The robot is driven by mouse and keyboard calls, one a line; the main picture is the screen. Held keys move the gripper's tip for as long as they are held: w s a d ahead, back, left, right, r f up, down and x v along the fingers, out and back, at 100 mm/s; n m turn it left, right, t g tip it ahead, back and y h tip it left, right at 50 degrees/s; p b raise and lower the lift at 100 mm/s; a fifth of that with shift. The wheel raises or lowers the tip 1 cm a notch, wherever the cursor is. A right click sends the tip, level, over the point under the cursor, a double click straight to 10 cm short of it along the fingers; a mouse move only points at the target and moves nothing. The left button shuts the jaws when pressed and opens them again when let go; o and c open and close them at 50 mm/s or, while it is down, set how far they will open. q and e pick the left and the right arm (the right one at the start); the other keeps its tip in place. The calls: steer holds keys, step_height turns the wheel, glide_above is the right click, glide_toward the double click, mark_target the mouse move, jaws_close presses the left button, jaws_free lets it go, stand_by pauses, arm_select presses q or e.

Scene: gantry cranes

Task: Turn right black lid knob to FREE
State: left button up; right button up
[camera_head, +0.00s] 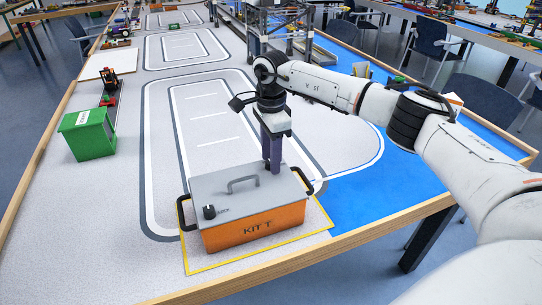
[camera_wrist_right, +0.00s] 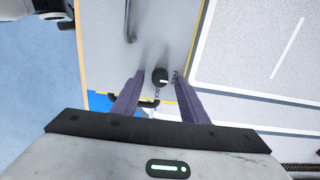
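An orange box (camera_head: 256,226) marked KIT T has a grey lid (camera_head: 225,187) with a central handle (camera_head: 243,183). One black knob (camera_head: 209,211) is at the lid's front left, with a LOCK label beside it. My right gripper (camera_head: 272,168) points down over the lid's right rear part, and hides the right knob in the head view. In the right wrist view the right black knob (camera_wrist_right: 160,76) shows between the two open fingers, with FREE and LOCK labels beside it. Whether the fingers touch it, I cannot tell. My left gripper is not in view.
The box stands inside a yellow outline (camera_head: 262,251) near the table's front edge. A green box (camera_head: 88,134) stands at the left, with a small dark model (camera_head: 109,84) behind it. A gantry structure (camera_head: 280,25) stands at the back. The table between is mostly clear.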

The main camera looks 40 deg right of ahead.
step_height(320, 180, up, 10)
steer(key=shift+r+b, duration=0.15)
steer(key=shift+b, duration=0.25)
stand_by(0.7)
